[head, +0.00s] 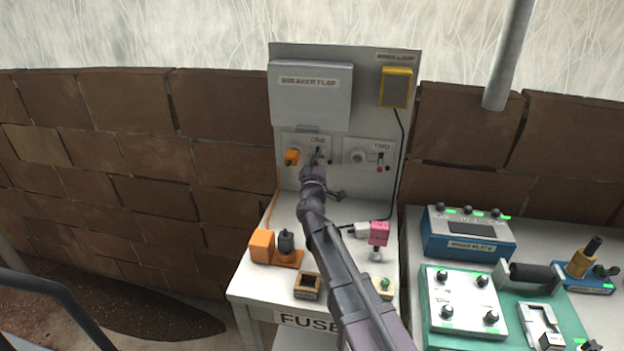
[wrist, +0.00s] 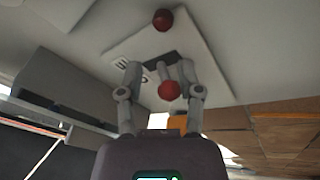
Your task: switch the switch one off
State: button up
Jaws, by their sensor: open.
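Switch one sits on the white plate marked ONE (head: 297,138) on the upright panel in the head view; my gripper mostly hides its lever there. In the wrist view, the lever's red ball tip (wrist: 169,90) and grey stalk stand between my two fingers, against the pale plate (wrist: 205,60). My gripper (head: 317,163) is at the plate, with its fingers apart on either side of the lever in the wrist view (wrist: 160,75). Whether a finger touches the lever cannot be told. A dark red dome (wrist: 163,19) sits on the plate beyond the lever.
The grey breaker flap (head: 310,95) is above. Small blocks, including a pink one (head: 379,233), stand on the white table (head: 250,288) below.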

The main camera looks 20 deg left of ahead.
jog(key=shift+a+r+g+p, duration=0.1)
jog(key=shift+r+g+p, duration=0.15)
jog(key=shift+g+p, duration=0.8)
jog(key=shift+r+g+p, duration=0.2)
jog(key=shift+g+p, duration=0.25)
jog(key=shift+p, duration=1.1)
jog(key=s+d, duration=0.2)
jog(key=s, duration=1.2)
jog(key=shift+f, duration=0.15)
